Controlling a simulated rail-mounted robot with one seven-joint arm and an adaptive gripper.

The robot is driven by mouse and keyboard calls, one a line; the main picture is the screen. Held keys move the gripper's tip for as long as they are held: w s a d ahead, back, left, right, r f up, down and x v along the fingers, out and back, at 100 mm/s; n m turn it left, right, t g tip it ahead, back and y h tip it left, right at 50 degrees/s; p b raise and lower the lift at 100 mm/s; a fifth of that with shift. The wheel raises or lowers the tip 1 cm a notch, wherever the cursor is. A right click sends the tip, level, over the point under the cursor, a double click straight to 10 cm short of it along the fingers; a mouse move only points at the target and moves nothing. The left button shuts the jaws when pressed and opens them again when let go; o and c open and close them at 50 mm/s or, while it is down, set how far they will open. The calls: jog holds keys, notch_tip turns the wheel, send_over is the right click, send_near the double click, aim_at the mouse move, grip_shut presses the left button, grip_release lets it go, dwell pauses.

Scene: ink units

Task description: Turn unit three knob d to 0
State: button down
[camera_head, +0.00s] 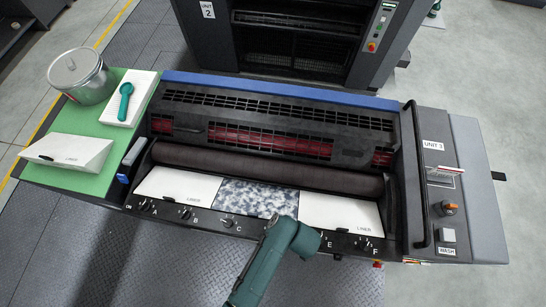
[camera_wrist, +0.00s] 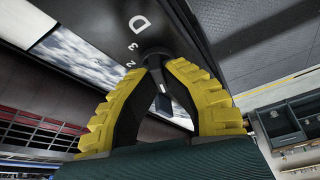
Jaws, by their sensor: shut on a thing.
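Unit three (camera_head: 433,146) is the press in the middle of the head view. A row of black knobs with letters runs along its front edge, with knob C (camera_head: 228,222) and knob E (camera_head: 320,243) showing. My teal arm covers knob D between them. In the wrist view, the dark knob D (camera_wrist: 153,55) sits beside a white letter D and the digits 3 and 2. The yellow-padded fingers of my gripper (camera_wrist: 158,68) are shut on this knob from both sides. The fingers hide part of the knob and its scale, so I cannot tell its setting.
White LINER covers (camera_head: 340,211) lie either side of a blue-white speckled ink area (camera_head: 250,197). A dark handrail (camera_head: 415,170) stands at the right. A green side table (camera_head: 70,182) at the left holds a metal can (camera_head: 80,75) and a teal tool (camera_head: 125,100).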

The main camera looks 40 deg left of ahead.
jog(key=shift+s+f+n, duration=0.1)
jog(key=shift+n, duration=0.5)
jog(key=c, duration=1.1)
grip_release()
jog(key=shift+c, duration=0.2)
jog(key=v, duration=1.2)
jog(key=shift+w, duration=0.25)
jog(key=shift+a, duration=0.1)
